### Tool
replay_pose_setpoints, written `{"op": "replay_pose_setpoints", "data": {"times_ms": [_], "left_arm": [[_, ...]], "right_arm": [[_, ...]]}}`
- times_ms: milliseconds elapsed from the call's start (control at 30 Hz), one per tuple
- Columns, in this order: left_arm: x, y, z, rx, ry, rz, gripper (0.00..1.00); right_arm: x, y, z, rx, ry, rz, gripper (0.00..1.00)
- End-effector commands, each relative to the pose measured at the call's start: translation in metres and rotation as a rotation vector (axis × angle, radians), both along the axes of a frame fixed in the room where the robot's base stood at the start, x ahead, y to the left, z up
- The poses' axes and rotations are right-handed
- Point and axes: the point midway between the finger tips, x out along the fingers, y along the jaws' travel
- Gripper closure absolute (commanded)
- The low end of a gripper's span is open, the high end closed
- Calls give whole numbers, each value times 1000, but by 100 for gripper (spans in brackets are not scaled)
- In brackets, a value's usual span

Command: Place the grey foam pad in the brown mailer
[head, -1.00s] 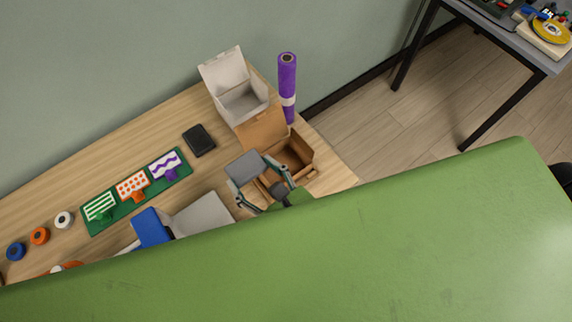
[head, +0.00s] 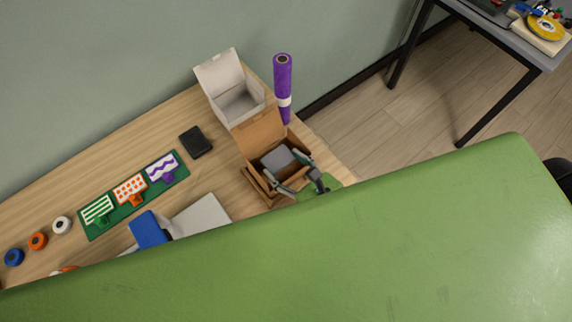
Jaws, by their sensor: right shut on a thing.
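The grey foam pad (head: 278,159) is a flat grey square in the head view. It shows inside the outline of the open brown mailer (head: 260,130), whose lid stands up at the back. I cannot tell whether the pad touches the mailer's floor. My right gripper (head: 292,172) is shut on the pad and reaches over the mailer's front side. The gripper and pad hide part of the mailer's inside. My left gripper is not in view.
An open white box (head: 237,102) and an upright purple roll (head: 283,90) stand behind the mailer. A black wallet-like item (head: 196,141) and a green board with patterned cards (head: 97,228) lie to the left. A blue item (head: 149,229) lies nearer.

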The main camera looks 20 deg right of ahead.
Motion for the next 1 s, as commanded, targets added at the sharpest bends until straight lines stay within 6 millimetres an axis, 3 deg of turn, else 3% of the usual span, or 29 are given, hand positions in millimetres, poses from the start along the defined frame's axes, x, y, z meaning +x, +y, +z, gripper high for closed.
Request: {"op": "replay_pose_setpoints", "data": {"times_ms": [733, 767, 1000], "left_arm": [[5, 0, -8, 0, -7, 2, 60], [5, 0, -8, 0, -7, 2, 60], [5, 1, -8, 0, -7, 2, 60]], "right_arm": [[0, 0, -12, -1, 0, 0, 51], [0, 0, -12, -1, 0, 0, 37], [0, 0, -12, -1, 0, 0, 36]]}}
